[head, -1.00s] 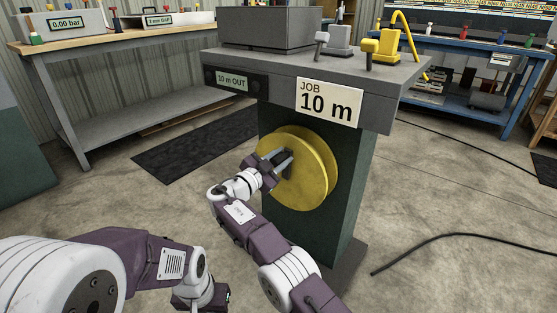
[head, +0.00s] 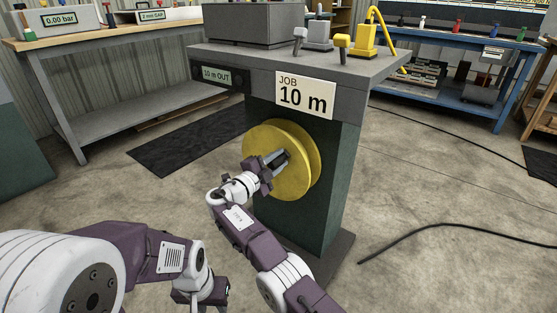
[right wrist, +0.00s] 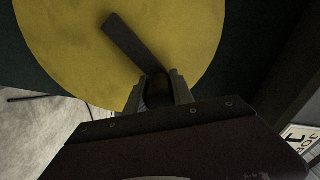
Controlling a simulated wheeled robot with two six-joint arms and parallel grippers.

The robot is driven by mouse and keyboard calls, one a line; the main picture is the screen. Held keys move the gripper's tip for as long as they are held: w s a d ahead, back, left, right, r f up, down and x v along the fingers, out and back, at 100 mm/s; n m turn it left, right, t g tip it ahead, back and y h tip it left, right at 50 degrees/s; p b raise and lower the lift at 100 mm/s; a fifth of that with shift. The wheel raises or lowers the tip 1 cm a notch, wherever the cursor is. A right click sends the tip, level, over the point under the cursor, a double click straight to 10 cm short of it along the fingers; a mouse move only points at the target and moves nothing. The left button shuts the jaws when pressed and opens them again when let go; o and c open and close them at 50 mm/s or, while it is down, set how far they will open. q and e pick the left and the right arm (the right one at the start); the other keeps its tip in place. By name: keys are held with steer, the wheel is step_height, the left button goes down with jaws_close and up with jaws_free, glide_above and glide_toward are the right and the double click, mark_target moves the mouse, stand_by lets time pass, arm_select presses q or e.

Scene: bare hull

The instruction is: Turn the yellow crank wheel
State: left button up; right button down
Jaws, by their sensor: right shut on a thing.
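The yellow crank wheel (head: 297,172) is mounted on the front of a dark green pedestal. It also fills the top of the right wrist view (right wrist: 70,40), with a dark crank bar (right wrist: 130,38) across its face. My right gripper (head: 284,158) is at the wheel's face. In the right wrist view its fingers (right wrist: 160,92) are closed around a dark handle at the lower end of the bar; the handle is partly hidden by the fingers. My left gripper (head: 215,295) is low at the front, apart from the wheel, and its fingers are not clear.
The pedestal top (head: 270,62) carries a grey box and small levers, above a "JOB 10 m" sign (head: 305,95) and a "10 m OUT" display (head: 217,75). A workbench (head: 110,35) stands at left, a blue bench (head: 450,65) at right. A black cable (head: 440,228) lies on the floor.

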steer(key=shift+f, duration=0.1)
stand_by(0.4)
steer(key=c, duration=1.1)
jaws_free()
steer(key=shift+f, duration=0.15)
steer(key=b+v, duration=0.9)
steer(key=shift+b, duration=0.3)
steer(key=shift+r, duration=0.2)
steer(key=shift+a, duration=0.1)
